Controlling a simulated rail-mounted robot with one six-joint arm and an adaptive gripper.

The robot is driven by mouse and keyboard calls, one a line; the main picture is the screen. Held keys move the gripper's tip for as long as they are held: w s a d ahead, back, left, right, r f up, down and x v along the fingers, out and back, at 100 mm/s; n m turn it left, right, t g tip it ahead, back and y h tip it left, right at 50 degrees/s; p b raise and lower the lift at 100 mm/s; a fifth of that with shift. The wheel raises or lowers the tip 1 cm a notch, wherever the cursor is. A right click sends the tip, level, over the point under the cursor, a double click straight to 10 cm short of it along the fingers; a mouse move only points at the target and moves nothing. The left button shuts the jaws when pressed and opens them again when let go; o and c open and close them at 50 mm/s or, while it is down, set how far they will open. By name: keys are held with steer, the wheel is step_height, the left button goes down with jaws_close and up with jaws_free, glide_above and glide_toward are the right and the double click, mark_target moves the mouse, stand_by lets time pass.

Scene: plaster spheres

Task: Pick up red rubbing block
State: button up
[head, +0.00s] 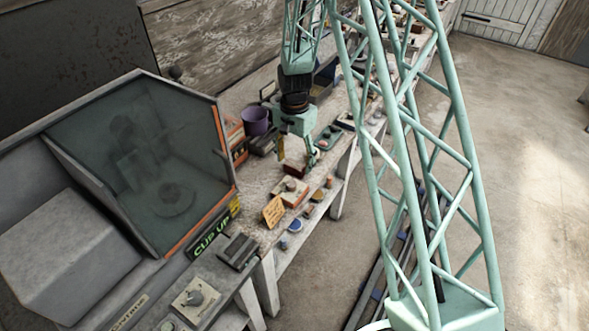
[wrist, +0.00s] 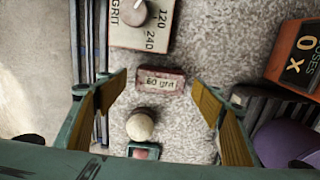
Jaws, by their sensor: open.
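In the head view the block (head: 293,170) is a small dark red shape just below the fingertips. My gripper (head: 298,160) points down over the bench with its fingers apart and nothing held. In the wrist view my gripper (wrist: 160,88) has one yellow-padded finger on each side of the block. I cannot tell how much height is left between fingertips and block.
A grit dial plate (wrist: 125,30) lies beyond the block in the wrist view, and a pale sphere (wrist: 140,126) on the near side. An orange box (wrist: 297,60) and a purple bucket (head: 255,120) stand nearby. A large glass-fronted cabinet (head: 140,160) fills the head view's left.

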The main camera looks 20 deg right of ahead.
mark_target(295, 164)
steer(key=shift+f, duration=1.55)
steer(key=c, duration=1)
steer(key=shift+r, duration=0.1)
steer(key=shift+c, duration=0.2)
steer(key=shift+r, duration=4.95)
steer(key=o, duration=0.4)
steer(key=c, duration=0.3)
